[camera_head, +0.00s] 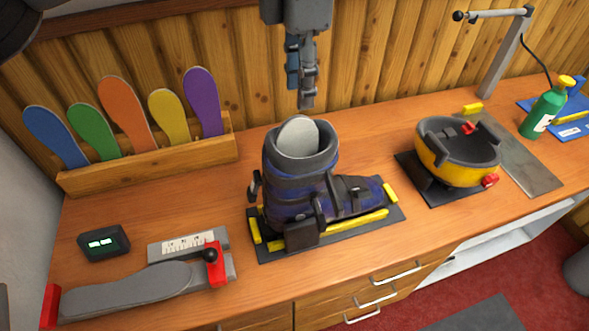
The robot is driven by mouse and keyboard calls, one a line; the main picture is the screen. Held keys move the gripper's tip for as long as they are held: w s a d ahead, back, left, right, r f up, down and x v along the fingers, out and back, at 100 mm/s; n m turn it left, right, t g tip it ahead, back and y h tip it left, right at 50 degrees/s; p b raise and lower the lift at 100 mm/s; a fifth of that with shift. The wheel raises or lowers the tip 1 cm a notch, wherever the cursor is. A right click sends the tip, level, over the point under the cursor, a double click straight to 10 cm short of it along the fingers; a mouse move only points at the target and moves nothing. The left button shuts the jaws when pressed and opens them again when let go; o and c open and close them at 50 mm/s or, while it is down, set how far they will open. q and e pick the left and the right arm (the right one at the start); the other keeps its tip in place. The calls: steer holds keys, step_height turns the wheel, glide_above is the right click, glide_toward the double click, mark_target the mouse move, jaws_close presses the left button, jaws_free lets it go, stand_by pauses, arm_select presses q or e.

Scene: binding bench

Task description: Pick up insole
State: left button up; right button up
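A ski boot (300,180) stands upright in the middle of the bench on a dark base plate (392,214) with yellow strips. The rounded top of a pale grey insole (298,135) shows at the boot's opening; its lower part is hidden inside. Several coloured insoles, blue (54,136), green (94,130), orange (126,112), yellow (169,116) and purple (203,101), stand in a wooden rack (150,172) at the left. My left gripper (306,103) points down just above the pale insole, seemingly apart from it. Its fingers overlap, so its opening is unclear. My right gripper is out of view.
A foot-measuring device (130,290) and a small display (104,243) lie at the front left. A yellow and black bowl-shaped device (457,160), a lamp post (503,62) and a green bottle (543,108) stand at the right. A wooden wall (400,60) closes the back.

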mark_target(296, 116)
arm_select(q)
steer(key=f, duration=0.1)
steer(key=f+p, duration=0.1)
steer(key=f, duration=0.1)
steer(key=shift+w+a+f, duration=0.15)
steer(key=shift+w+f, duration=0.05)
step_height(296, 116, down, 4)
steer(key=shift+a+r+p, duration=0.1)
steer(key=shift+r+p, duration=0.15)
steer(key=shift+p, duration=0.7)
steer(key=shift+f, duration=0.6)
jaws_close()
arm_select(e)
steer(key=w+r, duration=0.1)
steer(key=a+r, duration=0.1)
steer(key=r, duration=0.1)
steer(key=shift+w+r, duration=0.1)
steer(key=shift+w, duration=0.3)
